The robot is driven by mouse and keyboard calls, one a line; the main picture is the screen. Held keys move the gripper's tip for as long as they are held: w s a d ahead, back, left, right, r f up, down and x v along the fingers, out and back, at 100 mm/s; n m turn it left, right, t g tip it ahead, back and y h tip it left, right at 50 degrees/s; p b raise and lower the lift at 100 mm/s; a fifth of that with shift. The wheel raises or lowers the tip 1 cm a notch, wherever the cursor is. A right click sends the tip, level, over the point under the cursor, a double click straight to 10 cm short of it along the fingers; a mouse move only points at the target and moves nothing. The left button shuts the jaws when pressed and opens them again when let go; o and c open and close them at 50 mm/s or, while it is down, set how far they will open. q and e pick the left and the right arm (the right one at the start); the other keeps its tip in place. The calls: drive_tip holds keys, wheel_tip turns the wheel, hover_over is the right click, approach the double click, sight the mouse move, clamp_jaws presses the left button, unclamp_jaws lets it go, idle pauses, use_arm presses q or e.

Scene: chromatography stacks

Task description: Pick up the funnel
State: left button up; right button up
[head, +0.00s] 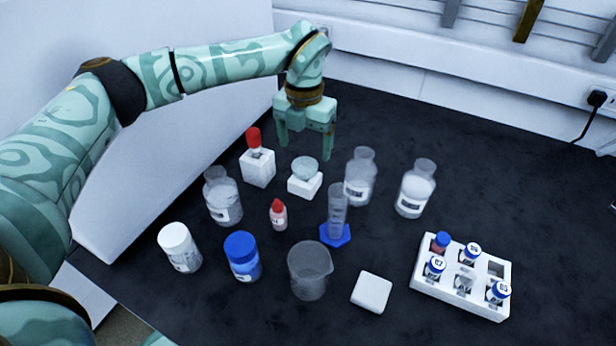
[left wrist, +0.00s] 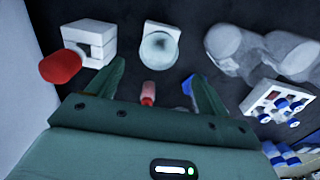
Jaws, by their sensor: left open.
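The funnel (head: 305,167) is a pale, translucent cone that sits in a small white block (head: 304,187) near the back middle of the dark bench. In the left wrist view the funnel (left wrist: 158,46) shows from above on its white block, beyond the fingertips. My left gripper (head: 306,148) is open and points down, just behind and above the funnel. Its fingers (left wrist: 160,78) are apart with nothing between them, and the funnel is not touched as far as I can see. My right gripper is not in view.
Close by stand a red-capped dropper in a white block (head: 257,168), clear bottles (head: 360,178) and (head: 222,198), a small red-capped bottle (head: 278,216) and a graduated cylinder (head: 337,212). Nearer are a beaker (head: 310,272) and a vial rack (head: 460,294). The bench's right back is clear.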

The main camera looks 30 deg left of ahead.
sight(305, 165)
use_arm(q)
wheel_tip(305, 165, down, 2)
drive_tip(key=shift+f+b, duration=0.25)
drive_tip(key=shift+b, duration=0.1)
drive_tip(key=f+b, duration=0.2)
drive_tip(key=f, duration=0.1)
drive_tip(key=f+b, duration=0.1)
drive_tip(key=f, duration=0.1)
drive_tip(key=shift+w+a+f, duration=0.1)
drive_tip(key=shift+w+a, duration=0.05)
drive_tip(key=shift+w, duration=0.2)
drive_tip(key=shift+s+r, duration=0.1)
drive_tip(key=shift+r, duration=0.1)
drive_tip(key=shift+c, duration=0.3)
drive_tip(key=c, duration=1)
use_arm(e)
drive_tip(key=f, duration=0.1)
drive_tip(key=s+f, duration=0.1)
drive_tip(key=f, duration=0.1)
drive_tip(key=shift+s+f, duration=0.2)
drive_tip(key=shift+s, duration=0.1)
